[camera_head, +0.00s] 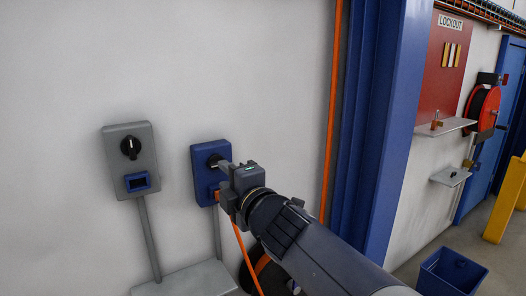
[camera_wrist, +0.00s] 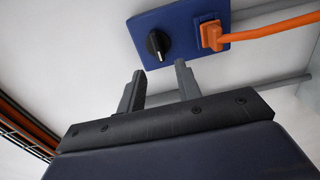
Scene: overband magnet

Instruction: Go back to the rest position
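My gripper (camera_wrist: 160,68) is open in the wrist view, with its two grey fingers apart and nothing between them. In the head view my gripper (camera_head: 228,168) is in front of the blue switch box (camera_head: 203,157) on the wall and hides part of it. The wrist view shows the blue box (camera_wrist: 183,22) with a black rotary knob (camera_wrist: 157,44) just beyond the fingertips, apart from them as far as I can tell. An orange plug (camera_wrist: 212,36) sits in the box's socket, with its orange cable leading off.
A grey switch box (camera_head: 131,160) with a black knob is on the wall at left. A blue column (camera_head: 375,130) stands at right. Beyond it are a red lockout board (camera_head: 442,75), small shelves (camera_head: 446,127), a red hose reel (camera_head: 482,108), a blue bin (camera_head: 452,273) and a yellow barrier (camera_head: 506,200).

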